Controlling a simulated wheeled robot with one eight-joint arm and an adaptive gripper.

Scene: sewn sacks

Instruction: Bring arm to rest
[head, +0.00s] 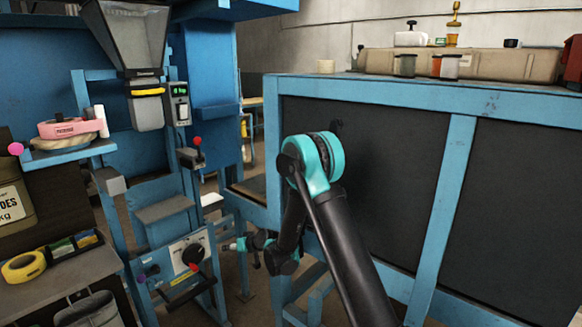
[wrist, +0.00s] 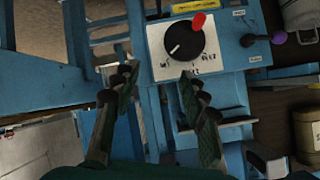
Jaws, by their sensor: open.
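My gripper (wrist: 165,85) is open and empty in the wrist view, its two dark fingers spread apart. In front of it is a white control panel with a black dial and a red pointer knob (wrist: 188,40). In the head view my arm reaches forward in front of the blue frame with dark panels, with a teal joint at its bend. The gripper end hangs low beside the blue machine, close to its dial panel (head: 190,255). The fingers are small and partly hidden there.
A blue frame (head: 455,195) with dark panels stands close on the right of my arm. The blue machine has a hopper (head: 137,38) and a red-knobbed lever (head: 197,142). A shelf at left holds a pink tape roll (head: 68,127); a yellow tape roll (head: 23,266) lies below.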

